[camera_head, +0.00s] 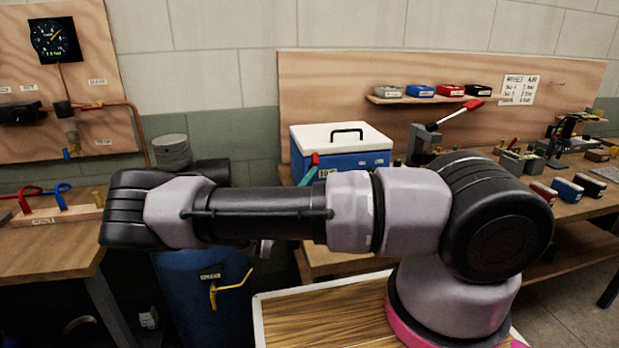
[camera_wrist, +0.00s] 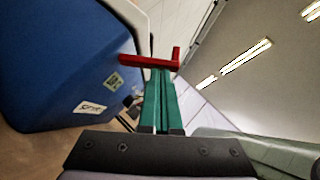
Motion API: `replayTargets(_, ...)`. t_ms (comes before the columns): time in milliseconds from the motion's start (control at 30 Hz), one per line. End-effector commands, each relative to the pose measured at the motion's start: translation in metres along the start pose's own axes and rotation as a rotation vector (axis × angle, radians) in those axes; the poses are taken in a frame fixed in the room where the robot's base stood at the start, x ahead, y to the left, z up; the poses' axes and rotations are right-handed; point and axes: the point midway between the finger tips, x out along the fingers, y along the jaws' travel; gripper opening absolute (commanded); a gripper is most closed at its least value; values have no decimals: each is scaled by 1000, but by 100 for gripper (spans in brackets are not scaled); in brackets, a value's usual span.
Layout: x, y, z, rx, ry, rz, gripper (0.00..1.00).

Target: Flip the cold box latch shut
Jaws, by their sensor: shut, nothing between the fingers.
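The cold box (camera_head: 358,160) is blue with a white lid and a black handle, and stands on the bench behind my arm. The lid sits on the box. A red latch (camera_head: 315,158) shows at its front left. In the wrist view, the red latch (camera_wrist: 148,61) lies across the tips of my green fingers, beside the blue box wall (camera_wrist: 50,70). My gripper (camera_wrist: 161,75) is shut with nothing between its fingers. I cannot tell whether the tips touch the latch. In the head view, my teal fingers (camera_head: 308,176) show just below the latch; the wrist is hidden behind my arm.
A red-handled lever press (camera_head: 425,140) stands right of the box. A shelf (camera_head: 420,99) with small boxes hangs behind. A blue drum (camera_head: 205,300) with a yellow tap stands at lower left. Several small parts lie on the right bench.

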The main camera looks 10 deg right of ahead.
Motion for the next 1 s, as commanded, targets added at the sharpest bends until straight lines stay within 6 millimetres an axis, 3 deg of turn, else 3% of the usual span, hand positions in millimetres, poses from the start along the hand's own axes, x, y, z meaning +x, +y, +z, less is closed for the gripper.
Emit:
replayTargets(367, 5, -5, 5, -95, 2, 96, 0)
replayTargets(1000, 29, -12, 29, -489, 4, 494, 0)
